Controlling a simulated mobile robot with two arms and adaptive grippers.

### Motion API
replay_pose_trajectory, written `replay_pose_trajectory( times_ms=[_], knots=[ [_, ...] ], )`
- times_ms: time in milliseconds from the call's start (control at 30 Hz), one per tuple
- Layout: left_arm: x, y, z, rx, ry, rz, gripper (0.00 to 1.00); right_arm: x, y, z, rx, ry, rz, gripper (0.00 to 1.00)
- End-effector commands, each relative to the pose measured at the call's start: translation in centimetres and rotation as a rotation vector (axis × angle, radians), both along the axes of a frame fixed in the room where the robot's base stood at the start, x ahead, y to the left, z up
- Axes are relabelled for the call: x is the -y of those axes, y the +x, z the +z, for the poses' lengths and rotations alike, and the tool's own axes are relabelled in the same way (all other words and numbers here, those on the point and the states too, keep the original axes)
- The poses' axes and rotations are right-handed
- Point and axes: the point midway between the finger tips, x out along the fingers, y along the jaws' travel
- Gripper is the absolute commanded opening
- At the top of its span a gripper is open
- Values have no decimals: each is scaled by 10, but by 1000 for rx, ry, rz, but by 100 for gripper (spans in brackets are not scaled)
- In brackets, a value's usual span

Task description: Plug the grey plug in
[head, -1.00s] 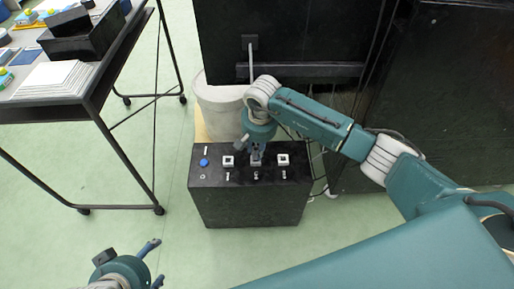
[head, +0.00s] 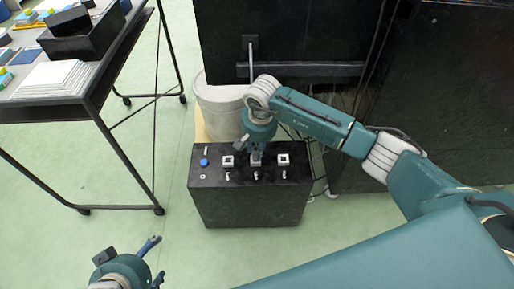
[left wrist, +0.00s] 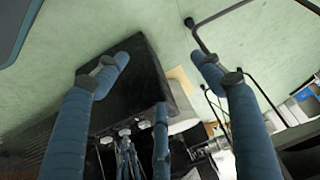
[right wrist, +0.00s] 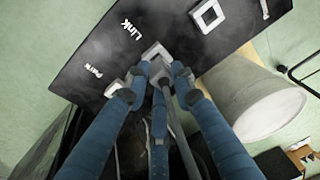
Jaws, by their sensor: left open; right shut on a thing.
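The black box (head: 250,205) stands on the floor with a row of white-framed sockets on top. My right gripper (head: 256,154) points down at the middle socket, its fingers shut on the grey plug, which is mostly hidden by them. In the right wrist view, the right gripper (right wrist: 165,76) is at the white-framed middle socket (right wrist: 155,50), and a grey cable (right wrist: 180,135) runs back between the fingers. I cannot tell how deep the plug sits. My left gripper (head: 153,262) is open and empty, front left of the box; it also shows in the left wrist view (left wrist: 160,68).
A blue button (head: 204,162) and two other sockets, left (head: 228,161) and right (head: 283,159), flank the right gripper. A white bin (head: 220,105) stands behind the box. A dark cabinet (head: 440,100) is at right, a wheeled table (head: 75,112) at left. Floor before the box is clear.

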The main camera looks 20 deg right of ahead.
Motion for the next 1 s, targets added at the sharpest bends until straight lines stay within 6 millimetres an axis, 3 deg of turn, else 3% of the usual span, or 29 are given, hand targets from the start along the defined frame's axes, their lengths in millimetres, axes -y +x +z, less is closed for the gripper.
replay_pose_trajectory(
  times_ms=[1000],
  knots=[
    [3,12,5,45,-9,-3,68,0,0,-1,1,0,0,0]
  ],
)
